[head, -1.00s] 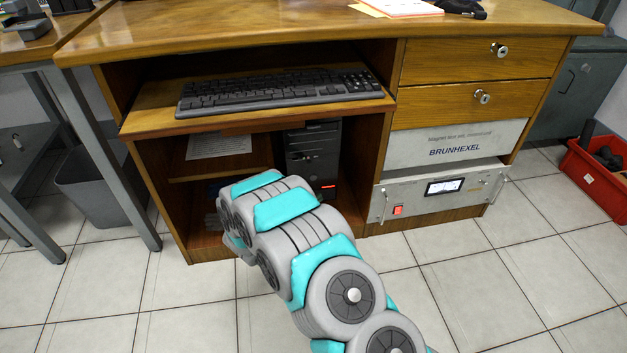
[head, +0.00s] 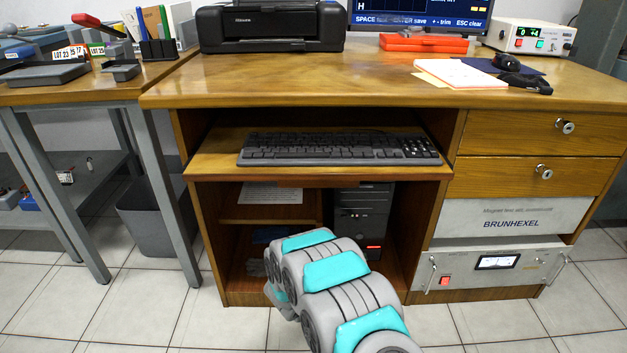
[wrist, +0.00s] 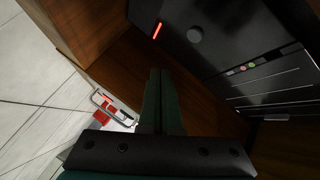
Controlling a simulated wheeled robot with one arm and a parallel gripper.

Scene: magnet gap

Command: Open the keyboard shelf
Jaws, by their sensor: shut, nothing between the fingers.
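The keyboard shelf (head: 215,160) is a wooden board under the desk top, with a black keyboard (head: 335,149) on it. Its front edge stands forward of the cabinet's left side panel, so it looks at least partly out. In the head view my arm covers the lower front of the compartment beneath the shelf, and my gripper's fingers are hidden. In the wrist view my gripper (wrist: 160,73) has its two dark fingers together, with nothing between them. They point toward the wooden compartment, beside the black computer tower (wrist: 215,50). The shelf cannot be made out in the wrist view.
The computer tower (head: 362,222) stands under the shelf. Two drawers (head: 520,133) and a BRUNHEXEL instrument (head: 500,272) with handles are at the right. A metal-legged table (head: 165,215) and grey bin (head: 150,225) are at the left. The tiled floor in front is free.

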